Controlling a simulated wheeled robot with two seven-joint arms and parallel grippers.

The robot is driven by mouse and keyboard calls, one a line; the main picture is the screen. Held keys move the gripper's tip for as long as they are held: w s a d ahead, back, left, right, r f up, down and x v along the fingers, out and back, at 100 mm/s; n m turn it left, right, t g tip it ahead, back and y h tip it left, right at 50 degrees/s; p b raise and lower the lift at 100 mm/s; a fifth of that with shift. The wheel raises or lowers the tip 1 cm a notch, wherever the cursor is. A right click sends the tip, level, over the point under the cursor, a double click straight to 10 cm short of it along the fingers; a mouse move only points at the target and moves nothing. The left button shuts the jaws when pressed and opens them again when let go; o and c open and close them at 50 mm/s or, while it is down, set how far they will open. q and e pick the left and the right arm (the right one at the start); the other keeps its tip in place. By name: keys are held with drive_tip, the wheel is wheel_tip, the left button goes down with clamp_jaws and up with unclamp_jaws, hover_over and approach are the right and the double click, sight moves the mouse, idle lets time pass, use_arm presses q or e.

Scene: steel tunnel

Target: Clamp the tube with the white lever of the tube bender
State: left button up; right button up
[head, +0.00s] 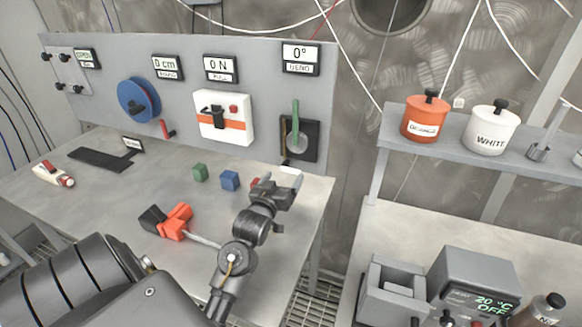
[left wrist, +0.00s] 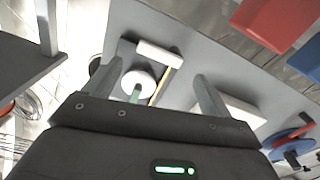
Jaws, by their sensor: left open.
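The tube bender (head: 313,140) is on the right end of the grey panel, a dark plate with a round grey die and a green handle (head: 295,120). In the left wrist view it shows upside down, with its white die (left wrist: 140,80) and a thin brass-coloured tube (left wrist: 160,88) beside the die. The white lever (left wrist: 160,53) lies across the tube's end there; a white piece in the head view (head: 291,170) seems to be it. My left gripper (head: 280,188) is open and empty below the bender, fingers pointing at the panel. I cannot tell whether it touches the lever. My right gripper is not in view.
Green (head: 200,172) and blue (head: 230,180) blocks stand on the table left of my gripper; a red one (head: 255,183) is partly hidden by it. An orange and black tool (head: 172,222) lies nearer. A shelf with orange and white pots (head: 490,128) is at right.

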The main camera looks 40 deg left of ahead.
sight(290, 171)
use_arm(q)
drive_tip(key=p+x, duration=0.1)
drive_tip(key=x, duration=0.4)
drive_tip(key=shift+w, duration=0.2)
drive_tip(key=shift+w+a, duration=0.1)
drive_tip(key=shift+w, duration=0.3)
drive_tip(key=c, duration=0.9)
drive_tip(key=shift+m+p, duration=0.4)
drive_tip(key=shift+m, duration=0.2)
drive_tip(key=shift+f+m, duration=0.25)
drive_tip(key=shift+m, duration=0.35)
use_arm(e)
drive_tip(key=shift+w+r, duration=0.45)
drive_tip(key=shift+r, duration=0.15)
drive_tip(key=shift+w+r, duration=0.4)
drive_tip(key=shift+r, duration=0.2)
